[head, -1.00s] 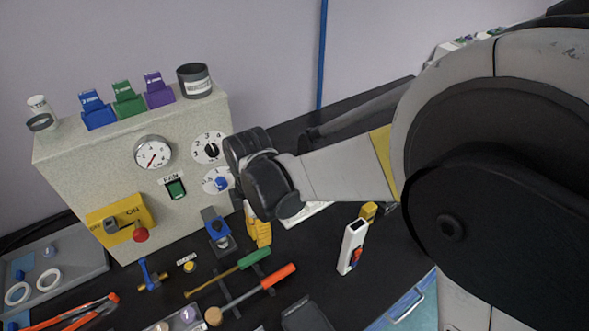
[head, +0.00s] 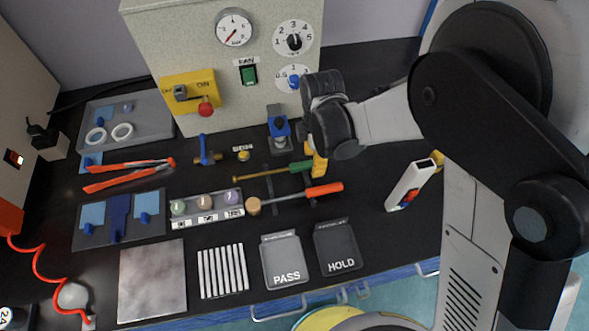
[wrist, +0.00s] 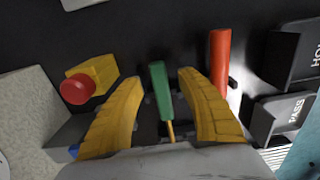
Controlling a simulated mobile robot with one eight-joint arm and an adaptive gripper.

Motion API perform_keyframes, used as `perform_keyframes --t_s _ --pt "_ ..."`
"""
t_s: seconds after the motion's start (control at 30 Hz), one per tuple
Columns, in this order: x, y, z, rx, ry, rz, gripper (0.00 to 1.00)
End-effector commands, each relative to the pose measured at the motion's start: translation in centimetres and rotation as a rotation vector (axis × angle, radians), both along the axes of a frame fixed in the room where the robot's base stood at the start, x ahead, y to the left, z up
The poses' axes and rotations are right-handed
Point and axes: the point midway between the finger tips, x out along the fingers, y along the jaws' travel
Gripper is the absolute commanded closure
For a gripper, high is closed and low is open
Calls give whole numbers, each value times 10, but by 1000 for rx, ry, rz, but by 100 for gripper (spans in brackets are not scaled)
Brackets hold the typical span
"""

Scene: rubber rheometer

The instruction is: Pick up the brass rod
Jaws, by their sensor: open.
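The brass rod (head: 262,175) is thin, with a green handle (head: 299,166).
An orange-handled tool with a round tan head (head: 290,197) lies close beside the rod. A blue clamp-like part (head: 279,128) stands behind it. PASS (head: 285,262) and HOLD (head: 338,250) trays are in front. A white-and-red device (head: 410,186) is to the right. The rheometer cabinet (head: 192,50) rises behind.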

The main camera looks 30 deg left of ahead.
Motion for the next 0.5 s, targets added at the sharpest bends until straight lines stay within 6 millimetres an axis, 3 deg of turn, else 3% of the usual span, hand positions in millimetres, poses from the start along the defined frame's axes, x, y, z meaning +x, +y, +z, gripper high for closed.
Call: perform_keyframes --t_s 0.07,0.27,0.43,0.5 --pt "0 0 -9 0 0 0 55" --pt "0 0 -8 0 0 0 55" --pt "0 0 -8 0 0 0 100" --pt "0 0 -8 0 0 0 100"
